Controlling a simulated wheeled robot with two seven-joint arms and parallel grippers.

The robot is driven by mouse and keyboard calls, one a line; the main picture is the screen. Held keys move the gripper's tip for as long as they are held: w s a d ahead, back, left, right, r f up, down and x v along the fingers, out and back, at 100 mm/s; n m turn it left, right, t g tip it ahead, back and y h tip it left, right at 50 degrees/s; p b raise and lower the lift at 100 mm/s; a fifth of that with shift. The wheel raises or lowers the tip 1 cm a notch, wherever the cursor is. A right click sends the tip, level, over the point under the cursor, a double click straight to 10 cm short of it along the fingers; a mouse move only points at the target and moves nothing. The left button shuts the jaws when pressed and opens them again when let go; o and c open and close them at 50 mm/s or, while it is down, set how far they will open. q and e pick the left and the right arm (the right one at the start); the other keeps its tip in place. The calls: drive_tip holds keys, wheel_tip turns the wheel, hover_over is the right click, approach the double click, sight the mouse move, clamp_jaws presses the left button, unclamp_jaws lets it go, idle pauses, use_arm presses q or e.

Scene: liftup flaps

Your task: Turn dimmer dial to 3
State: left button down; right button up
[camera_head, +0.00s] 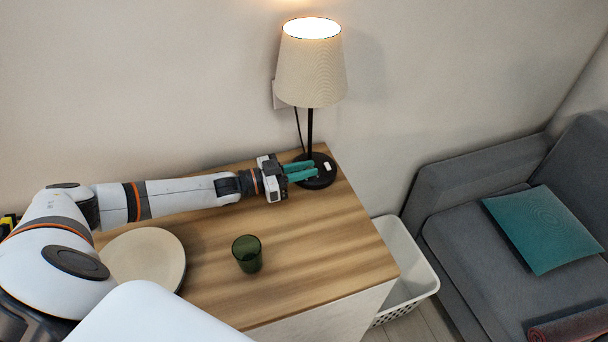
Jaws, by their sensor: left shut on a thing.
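A lit table lamp stands at the back right of the wooden cabinet, with a cream shade (311,75), a thin black stem and a round black base (322,181). A small white piece (327,166) shows on top of the base. My left gripper (314,169) reaches in from the left, its teal fingers low over the base near the stem. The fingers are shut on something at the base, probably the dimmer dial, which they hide. I cannot read any number or dial setting. My right gripper is not in view.
A green cup (247,254) and a cream plate (146,257) stand on the wooden top (330,260), in front of my left arm. A black cord hangs behind the lamp. A white basket (412,262) and a grey sofa (460,250) are to the right.

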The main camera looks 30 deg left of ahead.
use_arm(q)
drive_tip(key=shift+r, duration=0.1)
drive_tip(key=c, duration=1.4)
unclamp_jaws()
drive_tip(key=shift+s+a, duration=0.15)
drive_tip(key=shift+a, duration=0.05)
drive_tip(key=v, duration=1.1)
drive_tip(key=shift+s+a+b, duration=0.2)
drive_tip(key=shift+a+b, duration=0.05)
drive_tip(key=shift+b, duration=0.1)
